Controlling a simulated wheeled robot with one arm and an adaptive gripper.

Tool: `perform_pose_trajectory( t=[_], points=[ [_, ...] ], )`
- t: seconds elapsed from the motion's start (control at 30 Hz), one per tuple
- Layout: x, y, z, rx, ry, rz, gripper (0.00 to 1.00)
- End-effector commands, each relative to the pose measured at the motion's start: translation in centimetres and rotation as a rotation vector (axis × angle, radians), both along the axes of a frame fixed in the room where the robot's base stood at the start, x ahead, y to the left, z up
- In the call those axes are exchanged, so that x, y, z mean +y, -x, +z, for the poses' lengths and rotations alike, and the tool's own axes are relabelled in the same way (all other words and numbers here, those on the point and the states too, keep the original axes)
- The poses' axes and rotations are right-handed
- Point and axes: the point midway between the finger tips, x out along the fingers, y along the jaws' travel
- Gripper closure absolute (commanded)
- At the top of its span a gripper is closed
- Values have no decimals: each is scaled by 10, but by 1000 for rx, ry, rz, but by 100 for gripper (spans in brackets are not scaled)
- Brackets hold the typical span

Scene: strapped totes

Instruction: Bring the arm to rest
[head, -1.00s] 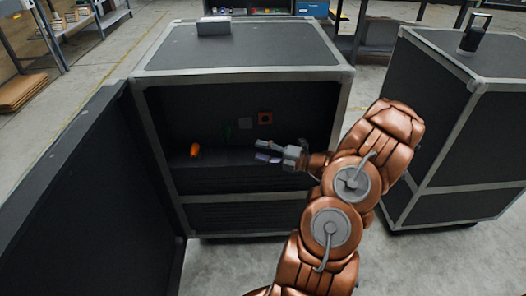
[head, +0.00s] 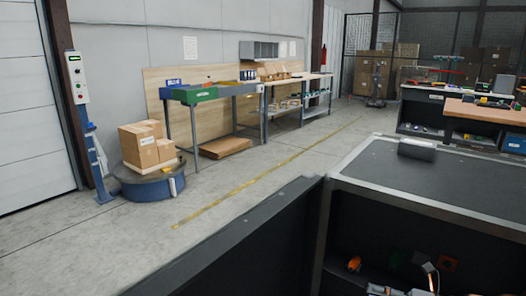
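My gripper (head: 402,292) shows only in part at the bottom right edge of the head view, inside the open front of a black case with grey edges (head: 440,192). The rest of my arm is out of view. Its fingers are cut off by the frame's lower edge, so I cannot see how far apart they are. Near it inside the case are an orange object (head: 354,263), a dark green piece (head: 393,258), a pale grey piece (head: 424,262) and an orange-brown square (head: 447,263).
The case's open door (head: 250,240) stands to the left of its opening. Further back are stacked cartons (head: 145,145) on a round base, a workbench (head: 235,90) and shelving. The floor between is clear.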

Motion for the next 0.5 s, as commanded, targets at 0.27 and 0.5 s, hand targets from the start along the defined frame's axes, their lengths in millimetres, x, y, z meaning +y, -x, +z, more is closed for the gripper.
perform_pose_trajectory(
  t=[0.27,0.5],
  points=[
    [104,41,20,-244,328,437,53],
    [161,96,26,-497,552,824,53]
  ],
)
